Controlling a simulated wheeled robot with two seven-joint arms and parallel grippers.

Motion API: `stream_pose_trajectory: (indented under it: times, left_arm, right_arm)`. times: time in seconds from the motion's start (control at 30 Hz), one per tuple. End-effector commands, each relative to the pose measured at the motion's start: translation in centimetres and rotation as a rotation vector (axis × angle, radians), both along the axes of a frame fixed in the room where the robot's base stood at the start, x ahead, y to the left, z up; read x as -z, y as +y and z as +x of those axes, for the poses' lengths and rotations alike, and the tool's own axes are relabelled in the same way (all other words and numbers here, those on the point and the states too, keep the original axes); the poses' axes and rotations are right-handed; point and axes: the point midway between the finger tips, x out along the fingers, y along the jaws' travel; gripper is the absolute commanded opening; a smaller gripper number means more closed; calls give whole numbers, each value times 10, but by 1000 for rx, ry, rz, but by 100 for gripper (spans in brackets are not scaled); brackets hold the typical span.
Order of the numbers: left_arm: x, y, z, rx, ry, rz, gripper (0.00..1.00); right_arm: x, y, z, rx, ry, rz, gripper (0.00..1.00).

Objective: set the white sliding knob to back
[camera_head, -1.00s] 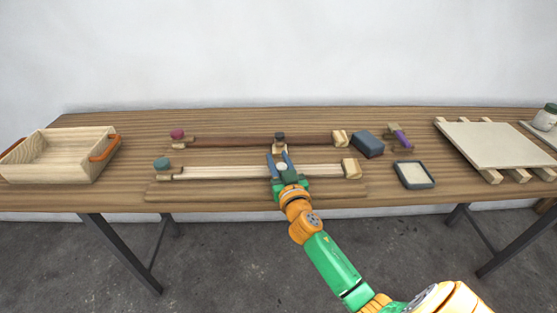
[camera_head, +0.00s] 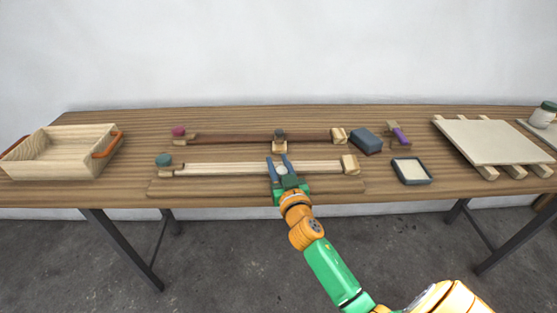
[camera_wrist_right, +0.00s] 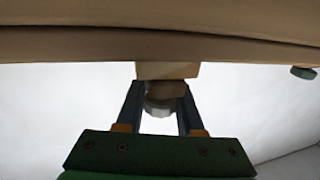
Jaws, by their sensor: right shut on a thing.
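The white sliding knob (camera_head: 281,170) is on the pale front rail (camera_head: 220,168), a little right of the rail's middle. My right gripper (camera_head: 277,160) reaches over the rail from the front edge and is shut on the knob. In the right wrist view the pale round knob (camera_wrist_right: 158,106) sits between the two fingers of my gripper (camera_wrist_right: 160,92), below a wooden block (camera_wrist_right: 167,70). The fingers partly hide the knob in the head view. My left gripper is not in view.
A dark knob (camera_head: 280,134) stands on the brown rear rail (camera_head: 235,138), just behind my gripper. A wooden box (camera_head: 60,152) stands far left. A blue block (camera_head: 366,141) and a small tray (camera_head: 411,171) lie right of the rails. A slatted board (camera_head: 490,141) lies further right.

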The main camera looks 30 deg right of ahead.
Motion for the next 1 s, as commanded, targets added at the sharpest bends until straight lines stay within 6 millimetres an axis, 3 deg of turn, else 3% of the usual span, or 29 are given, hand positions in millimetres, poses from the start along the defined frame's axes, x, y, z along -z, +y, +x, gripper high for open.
stream_pose_trajectory:
  times: [0.2,0.23,0.33,0.67,1.0]
  left_arm:
    - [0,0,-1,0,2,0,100]
    - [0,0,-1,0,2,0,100]
    - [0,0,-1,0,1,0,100]
    - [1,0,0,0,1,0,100]
    - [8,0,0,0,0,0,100]
  right_arm:
    - [0,0,0,0,-1,0,0]
    - [0,0,0,0,-1,0,39]
    - [0,0,0,0,-1,0,66]
    - [1,1,-5,0,1,0,66]
    - [2,21,-63,1,1,0,66]
